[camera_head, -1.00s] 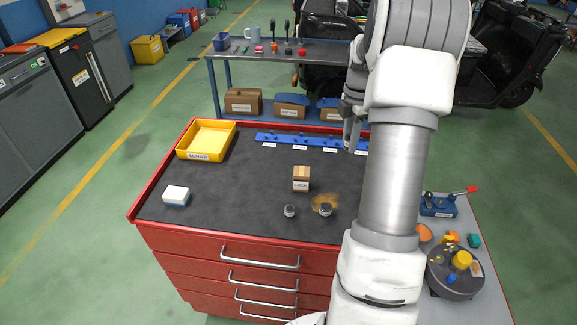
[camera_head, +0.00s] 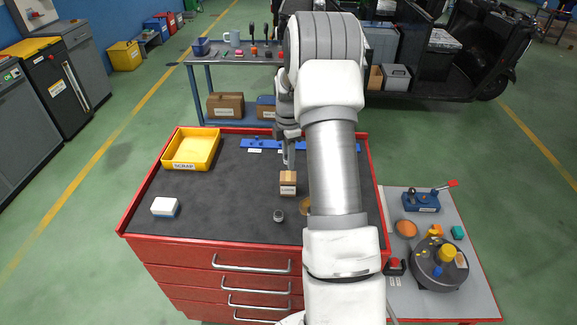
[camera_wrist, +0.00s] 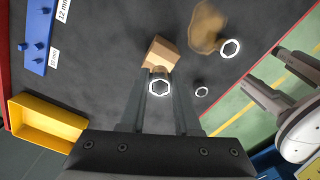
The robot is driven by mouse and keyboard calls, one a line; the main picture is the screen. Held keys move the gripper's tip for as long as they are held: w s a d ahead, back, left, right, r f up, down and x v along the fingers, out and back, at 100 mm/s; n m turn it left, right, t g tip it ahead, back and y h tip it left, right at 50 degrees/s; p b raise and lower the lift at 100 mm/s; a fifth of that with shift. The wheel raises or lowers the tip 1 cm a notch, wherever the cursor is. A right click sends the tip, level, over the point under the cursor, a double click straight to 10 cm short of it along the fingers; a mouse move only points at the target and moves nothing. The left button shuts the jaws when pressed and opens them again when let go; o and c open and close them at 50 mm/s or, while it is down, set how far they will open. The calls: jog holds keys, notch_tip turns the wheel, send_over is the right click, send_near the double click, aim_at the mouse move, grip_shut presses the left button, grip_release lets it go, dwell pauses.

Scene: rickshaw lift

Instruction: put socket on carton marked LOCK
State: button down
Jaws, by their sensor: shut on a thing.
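My gripper (camera_head: 289,156) hangs low over the bench, just behind the small cardboard carton (camera_head: 288,184) in the head view. The carton has a white label too small to read surely. In the wrist view my gripper (camera_wrist: 160,80) is shut on a socket (camera_wrist: 159,88), seen as a bright ring between the fingertips. The carton (camera_wrist: 163,52) shows just beyond the held socket there; I cannot tell whether they touch. A loose socket (camera_head: 278,216) stands in front of the carton. Two loose sockets show in the wrist view, a larger one (camera_wrist: 230,48) and a smaller one (camera_wrist: 201,91).
A yellow SCRAP tray (camera_head: 192,150) is at the back left. A blue socket rail (camera_head: 258,145) lies along the back edge. A white-and-blue block (camera_head: 165,207) sits at left. A brown stain (camera_wrist: 206,27) lies by the larger socket. The bench middle-left is clear.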

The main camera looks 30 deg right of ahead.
aim_at(289, 176)
jog(key=shift+f+p, duration=0.3)
jog(key=shift+f, duration=1.6)
jog(key=shift+f, duration=0.1)
jog(key=shift+f, duration=0.2)
jog(key=c, duration=0.6)
grip_release()
jog(key=shift+r, duration=0.1)
jog(key=shift+r, duration=0.15)
